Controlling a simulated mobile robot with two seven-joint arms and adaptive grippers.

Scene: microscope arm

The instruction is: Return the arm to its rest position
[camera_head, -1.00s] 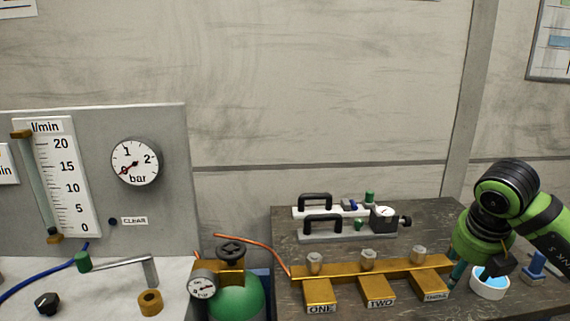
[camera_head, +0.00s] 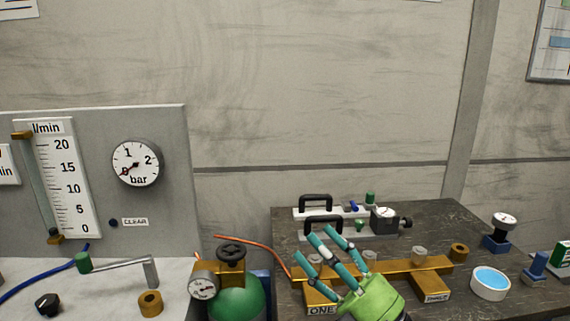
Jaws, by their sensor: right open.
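My right gripper (camera_head: 324,235) has a green body and teal jointed fingers. It is in the lower middle of the head view, in front of the brass manifold (camera_head: 402,270). Its fingers point up and to the left, spread apart with nothing between them. It hides the middle block of the manifold and part of the block labelled ONE (camera_head: 320,310). I cannot tell whether the fingers touch the manifold. The rest of my right arm is below the picture. My left gripper is not in view.
Two black-handled plates (camera_head: 316,203) lie behind the manifold. A brass ring (camera_head: 459,252), a white dish with blue contents (camera_head: 490,283) and a gauge on a blue base (camera_head: 503,221) stand to the right. A green cylinder (camera_head: 237,303) stands left. The dark table's back right is clear.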

